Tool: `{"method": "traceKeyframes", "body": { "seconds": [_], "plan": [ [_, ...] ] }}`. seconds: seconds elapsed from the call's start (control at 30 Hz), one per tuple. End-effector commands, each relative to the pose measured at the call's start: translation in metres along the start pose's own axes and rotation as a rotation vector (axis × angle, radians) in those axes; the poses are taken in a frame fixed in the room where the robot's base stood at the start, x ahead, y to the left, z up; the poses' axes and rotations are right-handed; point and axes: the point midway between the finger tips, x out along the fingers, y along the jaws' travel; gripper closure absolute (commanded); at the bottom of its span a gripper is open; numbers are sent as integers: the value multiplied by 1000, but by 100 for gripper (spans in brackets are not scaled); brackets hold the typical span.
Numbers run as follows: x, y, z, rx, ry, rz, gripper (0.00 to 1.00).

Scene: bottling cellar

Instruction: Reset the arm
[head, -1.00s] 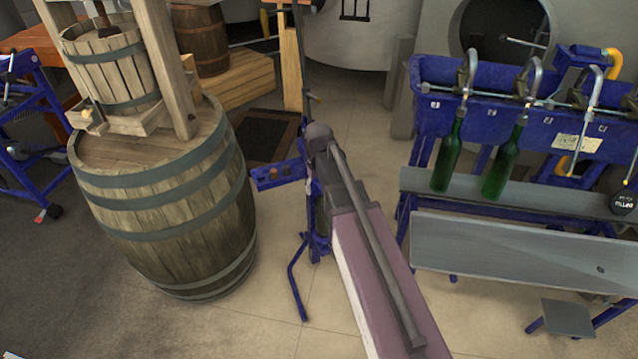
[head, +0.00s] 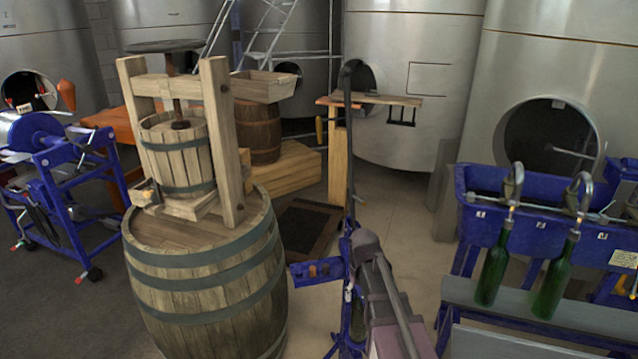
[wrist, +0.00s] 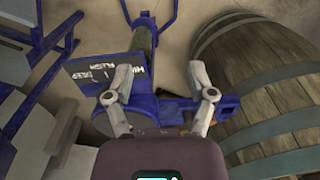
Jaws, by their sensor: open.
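My gripper (wrist: 159,80) shows in the wrist view with its two grey fingers spread apart and nothing held between them. Beyond them is a blue stand (wrist: 172,108) with a dark plate bearing white lettering. A dark green bottle (wrist: 146,38) shows at this stand, beyond the fingers. In the head view my arm reaches up from the bottom, right of centre, toward the slim blue stand (head: 316,271). My gripper's fingers are hidden there behind the arm.
A large wooden barrel (head: 205,285) carrying a small press (head: 180,150) stands left of my arm. A blue filling bench (head: 540,215) with two green bottles (head: 492,268) stands at the right. Steel tanks (head: 412,90) line the back. Some floor (head: 400,240) is clear between.

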Motion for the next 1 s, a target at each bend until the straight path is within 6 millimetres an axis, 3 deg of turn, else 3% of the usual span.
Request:
{"method": "traceKeyframes", "body": {
  "seconds": [0.03, 0.2, 0.4, 0.57, 1.0],
  "plan": [
    [-12, -1, 16, 10, 0, 0, 29],
    [-37, -4, 59, 57, 0, 0, 29],
    [-58, -6, 100, 107, 0, 0, 29],
    [-63, -7, 112, 126, 0, 0, 29],
    [-62, -7, 111, 127, -1, 0, 29]
  ]
}}
